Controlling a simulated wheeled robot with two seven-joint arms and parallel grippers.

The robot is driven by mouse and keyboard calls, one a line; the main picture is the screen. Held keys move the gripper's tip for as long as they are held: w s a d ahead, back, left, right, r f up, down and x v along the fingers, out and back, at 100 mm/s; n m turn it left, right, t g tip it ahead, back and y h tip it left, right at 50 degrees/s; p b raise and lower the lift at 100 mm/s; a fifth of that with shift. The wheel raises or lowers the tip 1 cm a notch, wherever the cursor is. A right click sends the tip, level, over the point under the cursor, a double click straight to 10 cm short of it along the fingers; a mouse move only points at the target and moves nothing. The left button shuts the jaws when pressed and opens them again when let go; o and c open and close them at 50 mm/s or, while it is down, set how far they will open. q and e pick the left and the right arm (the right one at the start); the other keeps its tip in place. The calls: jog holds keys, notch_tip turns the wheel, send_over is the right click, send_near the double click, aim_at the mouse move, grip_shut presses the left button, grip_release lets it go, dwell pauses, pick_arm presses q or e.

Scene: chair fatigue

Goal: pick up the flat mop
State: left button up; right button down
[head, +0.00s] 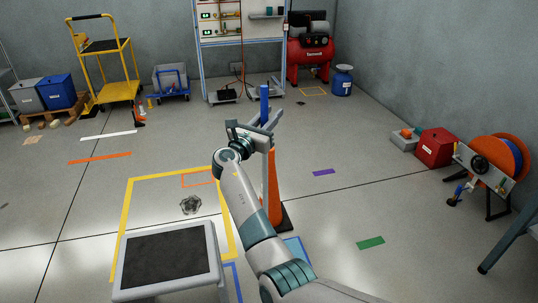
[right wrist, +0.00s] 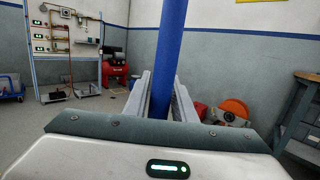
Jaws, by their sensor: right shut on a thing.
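My right gripper (head: 264,128) is in the middle of the head view, above the floor. It is shut on a blue upright pole (head: 264,98), which I take for the flat mop's handle. In the right wrist view the blue pole (right wrist: 171,55) stands between the two grey fingers (right wrist: 162,97) and runs up out of the picture. My left gripper is not in view.
The orange cone (head: 273,190) with a black base stands just right of my right arm. A dark flat top in a grey frame (head: 168,255) is at the lower left. A red box (head: 435,148) and an orange reel (head: 496,158) stand at right.

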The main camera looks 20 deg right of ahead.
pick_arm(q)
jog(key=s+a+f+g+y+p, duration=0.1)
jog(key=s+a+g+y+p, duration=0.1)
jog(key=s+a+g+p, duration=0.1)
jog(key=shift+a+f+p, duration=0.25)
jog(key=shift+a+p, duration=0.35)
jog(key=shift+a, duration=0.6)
pick_arm(e)
jog(key=s+d+r, duration=0.8)
jog(key=r, duration=0.3)
jog(key=shift+s, duration=0.25)
jog(key=shift+r, duration=0.15)
